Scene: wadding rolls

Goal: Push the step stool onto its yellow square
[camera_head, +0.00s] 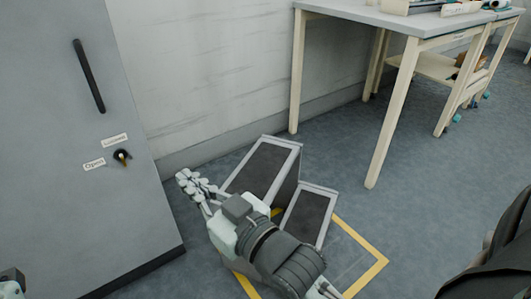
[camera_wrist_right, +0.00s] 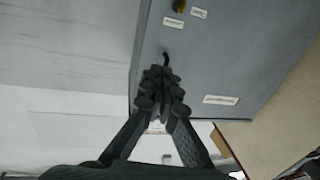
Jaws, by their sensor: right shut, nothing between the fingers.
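The step stool (camera_head: 308,216) is grey with two dark treads and stands upright on the floor by the wall. Its higher step (camera_head: 262,168) is at the back left, its lower step at the front right. The yellow square (camera_head: 366,273) is an outline on the floor; the stool overlaps its far left part, and the higher step appears to lie beyond the outline. My right gripper (camera_head: 186,180) is shut and empty, left of the higher step; contact with the stool cannot be told. It also shows in the wrist view (camera_wrist_right: 162,82). My right arm hides the stool's lower left and part of the square.
A grey cabinet (camera_head: 85,150) with a black handle stands at the left, close to my right gripper; it also shows in the wrist view (camera_wrist_right: 225,60). A white table (camera_head: 365,14) stands at the back right. Floor right of the square is clear up to a dark object at the right edge.

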